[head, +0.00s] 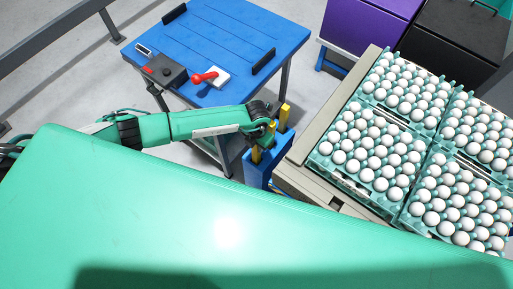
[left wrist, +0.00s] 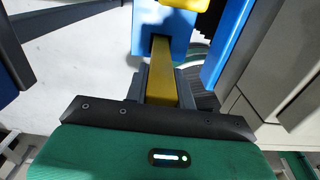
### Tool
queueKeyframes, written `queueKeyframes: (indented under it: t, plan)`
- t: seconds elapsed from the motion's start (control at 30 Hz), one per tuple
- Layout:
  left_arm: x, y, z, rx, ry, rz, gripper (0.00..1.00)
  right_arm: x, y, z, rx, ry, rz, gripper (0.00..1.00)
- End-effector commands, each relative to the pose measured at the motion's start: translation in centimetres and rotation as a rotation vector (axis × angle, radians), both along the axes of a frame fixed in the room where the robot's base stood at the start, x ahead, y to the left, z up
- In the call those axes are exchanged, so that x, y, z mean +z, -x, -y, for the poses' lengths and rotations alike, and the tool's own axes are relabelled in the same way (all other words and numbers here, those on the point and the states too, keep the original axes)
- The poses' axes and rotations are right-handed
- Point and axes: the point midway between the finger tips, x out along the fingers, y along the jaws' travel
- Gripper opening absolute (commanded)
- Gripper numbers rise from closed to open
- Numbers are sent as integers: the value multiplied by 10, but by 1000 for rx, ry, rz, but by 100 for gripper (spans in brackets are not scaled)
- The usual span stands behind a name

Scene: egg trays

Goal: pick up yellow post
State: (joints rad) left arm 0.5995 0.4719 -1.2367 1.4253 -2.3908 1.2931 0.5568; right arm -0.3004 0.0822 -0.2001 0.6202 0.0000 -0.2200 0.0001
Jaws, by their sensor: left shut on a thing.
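A yellow post (head: 257,155) stands in a blue holder (head: 256,174) beside the conveyor, right of the blue table. A second yellow post (head: 284,116) stands in the holder a little farther right. My left gripper (head: 264,142) is at the nearer post and shut on it. In the left wrist view the yellow post (left wrist: 161,72) runs between the dark fingers of my left gripper (left wrist: 162,86), with the blue holder (left wrist: 148,28) beyond it. Part of the other yellow post (left wrist: 187,4) shows at the top edge. My right gripper is not in view.
Egg trays (head: 404,212) full of white eggs sit on the beige conveyor (head: 313,134) at right. Purple (head: 362,32) and black (head: 450,42) bins stand at the back right.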

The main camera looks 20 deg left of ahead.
Motion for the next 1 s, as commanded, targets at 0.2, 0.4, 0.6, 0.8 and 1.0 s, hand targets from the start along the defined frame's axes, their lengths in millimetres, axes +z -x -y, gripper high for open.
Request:
queueKeyframes:
  t: [0.2, 0.4, 0.6, 0.8, 1.0]
  plan:
    - [14, -1, 0, 0, 2, 3, 0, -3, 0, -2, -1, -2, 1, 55]
    - [44, -2, 0, -1, 3, 4, 0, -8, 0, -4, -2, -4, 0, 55]
    - [88, -2, 0, -2, 3, 7, 0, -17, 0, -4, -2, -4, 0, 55]
    - [143, -1, 0, -3, 3, 7, 0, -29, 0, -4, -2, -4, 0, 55]
    - [181, -1, 0, -1, 1, 4, 0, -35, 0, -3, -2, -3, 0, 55]
